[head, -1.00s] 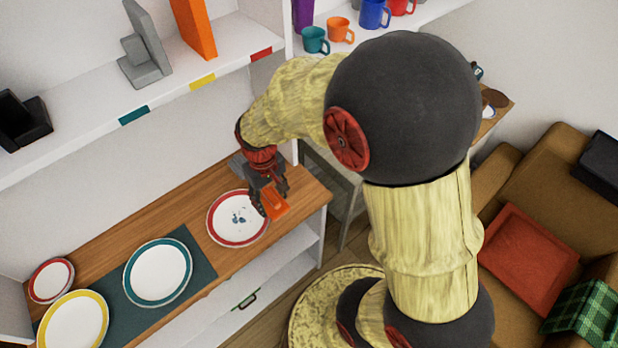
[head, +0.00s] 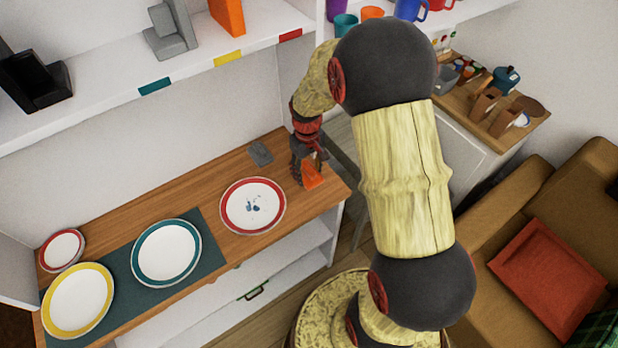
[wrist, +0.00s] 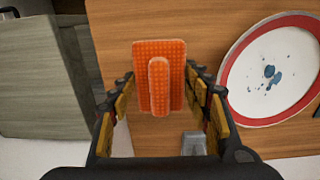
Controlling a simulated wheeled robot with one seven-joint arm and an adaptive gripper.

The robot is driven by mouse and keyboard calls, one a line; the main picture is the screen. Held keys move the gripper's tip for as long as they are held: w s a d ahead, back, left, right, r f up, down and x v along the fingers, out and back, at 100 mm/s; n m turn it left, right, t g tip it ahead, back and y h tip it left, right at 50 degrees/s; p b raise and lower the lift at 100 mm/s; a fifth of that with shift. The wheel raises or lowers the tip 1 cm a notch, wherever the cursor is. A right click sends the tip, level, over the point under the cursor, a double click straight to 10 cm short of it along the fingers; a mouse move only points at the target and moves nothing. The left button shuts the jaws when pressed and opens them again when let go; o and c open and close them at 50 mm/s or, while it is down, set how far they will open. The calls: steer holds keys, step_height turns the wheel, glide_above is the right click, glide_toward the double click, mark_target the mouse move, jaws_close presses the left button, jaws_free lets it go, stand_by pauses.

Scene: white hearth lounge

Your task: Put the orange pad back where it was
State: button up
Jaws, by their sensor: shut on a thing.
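My gripper (head: 311,182) is shut on the orange pad (head: 314,174), at the right end of the wooden counter (head: 216,177). In the wrist view the pad (wrist: 178,75) is a dotted orange rectangle with a raised grip bar, between my fingers (wrist: 160,105). I cannot tell whether the pad touches the wood or hangs just above it. The red-rimmed plate (head: 253,205) lies left of my gripper, apart from it, with blue-grey smudges at its middle; it also shows in the wrist view (wrist: 290,85).
A small grey object (head: 260,154) lies on the counter behind the plate. A teal-rimmed plate (head: 166,252) and a yellow-rimmed plate (head: 78,300) are farther left, near a small red-rimmed plate (head: 62,250). A white shelf (head: 110,98) runs above. An armchair (head: 560,190) stands right.

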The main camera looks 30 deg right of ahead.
mark_target(309, 177)
steer(key=shift+w+d+f, duration=0.1)
steer(key=shift+d+f, duration=0.05)
steer(key=shift+f, duration=0.15)
step_height(309, 177, down, 4)
steer(key=shift+w+d+r+b, duration=0.15)
steer(key=shift+r+b, duration=0.1)
steer(key=shift+b, duration=0.6)
steer(key=shift+r, duration=0.1)
steer(key=o, duration=1.2)
